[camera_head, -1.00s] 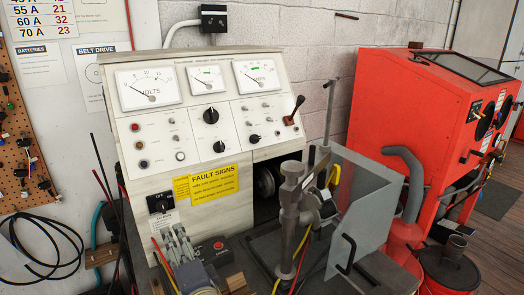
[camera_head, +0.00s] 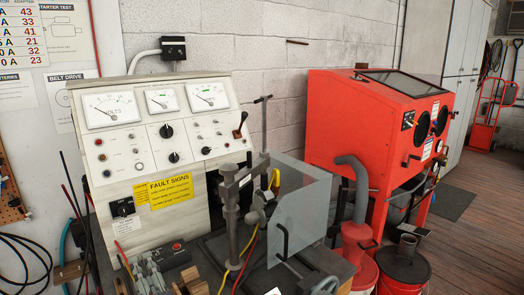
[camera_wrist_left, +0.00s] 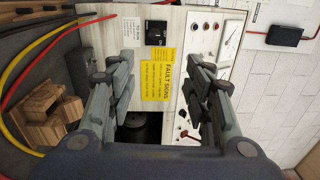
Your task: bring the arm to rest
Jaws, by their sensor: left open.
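My left gripper (camera_head: 147,267) shows at the lower left of the head view, at the bottom edge in front of the test bench (camera_head: 110,170). In the left wrist view its two grey fingers (camera_wrist_left: 160,88) stand wide apart. Nothing is between them but a view of the bench front and its yellow fault signs label (camera_wrist_left: 156,82). The label also shows in the head view (camera_head: 172,191). Most of my left arm is hidden below the head view. My right gripper is not in view.
A grey post (camera_head: 232,215) and clear shield (camera_head: 303,205) stand to the right. A red cabinet (camera_head: 345,125) is beyond, with buckets (camera_head: 402,270) before it.

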